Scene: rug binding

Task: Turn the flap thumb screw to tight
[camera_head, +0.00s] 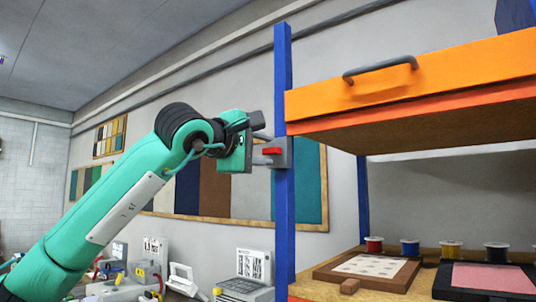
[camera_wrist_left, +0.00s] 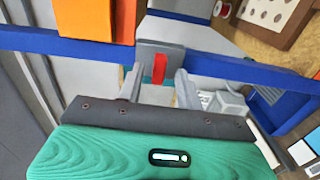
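What looks like the flap thumb screw is a small red tab (camera_head: 271,151) on a grey block fixed to the blue post (camera_head: 284,220). The red tab also shows in the left wrist view (camera_wrist_left: 159,69), upright against the grey block. My left gripper (camera_head: 262,148) is at the post, facing the tab from the left. In the left wrist view its two grey fingers (camera_wrist_left: 157,86) are apart, one on each side of the tab, with gaps visible. Whether the fingertips reach past the tab's edge is hard to tell. My right gripper is not in view.
An orange drawer front (camera_head: 420,85) with a dark handle (camera_head: 380,69) is right of the post. Below it, a shelf holds several thread spools (camera_head: 410,247) and framed pieces (camera_head: 370,268). Machines (camera_head: 240,288) stand at lower left. Space left of the post is mostly open.

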